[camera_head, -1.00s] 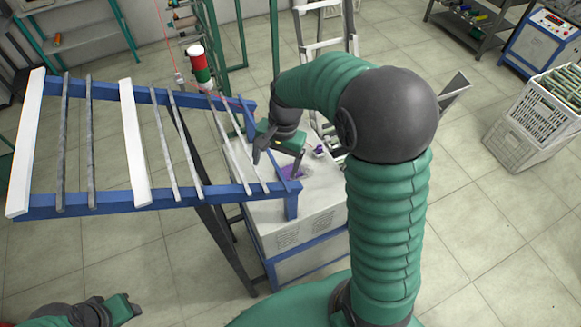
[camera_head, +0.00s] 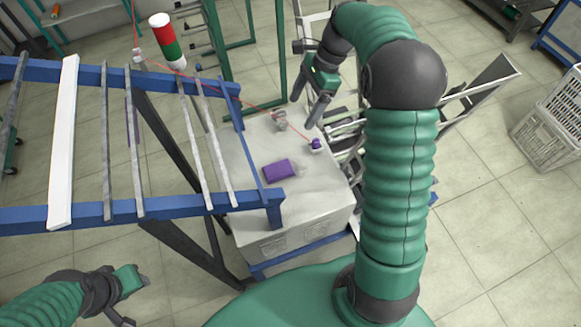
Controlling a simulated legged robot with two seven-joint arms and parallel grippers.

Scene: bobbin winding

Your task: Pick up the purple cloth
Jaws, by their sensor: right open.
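The purple cloth (camera_head: 280,170) lies as a small folded rectangle on the pale top of the machine cabinet (camera_head: 241,203). It is fully visible and nothing touches it. My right gripper (camera_head: 302,112) is open and empty, above the far part of the cabinet, beyond the cloth and a little to its right in the picture. Its two dark fingers are spread apart. My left gripper (camera_head: 133,300) is low at the left, far from the cloth; its jaw state is unclear.
A blue frame (camera_head: 165,207) with white and grey bars overhangs the cabinet's left side. A small purple bobbin (camera_head: 316,144) stands on the cabinet right of the cloth. A red and green spool (camera_head: 166,40) hangs behind, with red thread running right. A white crate (camera_head: 545,135) is far right.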

